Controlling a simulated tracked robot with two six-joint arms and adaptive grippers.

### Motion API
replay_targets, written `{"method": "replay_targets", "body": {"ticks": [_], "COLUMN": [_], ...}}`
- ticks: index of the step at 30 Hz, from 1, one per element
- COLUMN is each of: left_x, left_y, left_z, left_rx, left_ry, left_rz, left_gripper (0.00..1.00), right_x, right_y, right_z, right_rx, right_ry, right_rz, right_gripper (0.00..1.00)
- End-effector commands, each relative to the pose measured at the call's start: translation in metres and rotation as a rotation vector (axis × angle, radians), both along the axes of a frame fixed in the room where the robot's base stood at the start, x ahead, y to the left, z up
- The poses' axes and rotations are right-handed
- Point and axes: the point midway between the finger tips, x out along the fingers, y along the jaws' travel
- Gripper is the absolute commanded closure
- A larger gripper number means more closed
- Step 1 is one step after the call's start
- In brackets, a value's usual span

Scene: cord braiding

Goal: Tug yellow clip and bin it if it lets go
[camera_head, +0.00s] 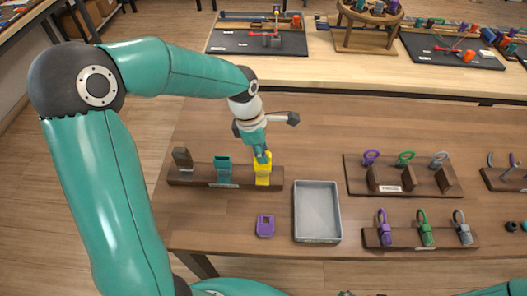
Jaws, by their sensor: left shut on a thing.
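The yellow clip (263,173) stands upright on the wooden rail (200,180) at the left of the table. It is the rightmost of the pieces on that rail. My left gripper (262,157) reaches down from above and is shut on the yellow clip's top. The gripper hides part of the clip. A grey open tray (300,230) lies just right of and in front of the rail, and looks empty; it may be the bin. My right gripper does not show clearly; only teal parts of my arms show at the bottom edge.
A teal clip (222,170) and a dark grey clip (183,158) stand on the same rail. A purple piece (265,225) lies left of the tray. Two wooden racks with coloured rings and clips (425,236) stand to the right.

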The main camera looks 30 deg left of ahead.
Motion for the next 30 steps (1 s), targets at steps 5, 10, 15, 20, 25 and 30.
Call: {"method": "replay_targets", "body": {"ticks": [5, 10, 15, 20, 25, 30], "left_x": [-0.001, -0.0012, -0.0013, -0.0017, -0.0022, -0.0026], "left_y": [-0.0002, -0.0002, -0.0001, -0.0002, -0.0003, -0.0004], "left_z": [0.0008, 0.0015, 0.0003, -0.0016, -0.0021, -0.0027], "left_rx": [0.0, 0.0, 0.0, 0.0, 0.0, -0.001], "left_ry": [0.004, 0.004, 0.004, 0.006, 0.008, 0.01], "left_rz": [-0.001, -0.001, -0.001, -0.001, -0.001, -0.002], "left_gripper": [1.0, 1.0, 1.0, 1.0, 1.0, 0.68], "right_x": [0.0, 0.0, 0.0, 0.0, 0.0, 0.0], "right_y": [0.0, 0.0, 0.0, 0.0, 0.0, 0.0], "right_z": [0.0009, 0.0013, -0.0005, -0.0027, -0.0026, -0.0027], "right_rx": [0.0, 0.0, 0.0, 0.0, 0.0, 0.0], "right_ry": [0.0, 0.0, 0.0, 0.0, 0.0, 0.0], "right_rz": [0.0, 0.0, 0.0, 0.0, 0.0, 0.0], "right_gripper": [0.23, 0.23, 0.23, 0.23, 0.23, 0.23]}}
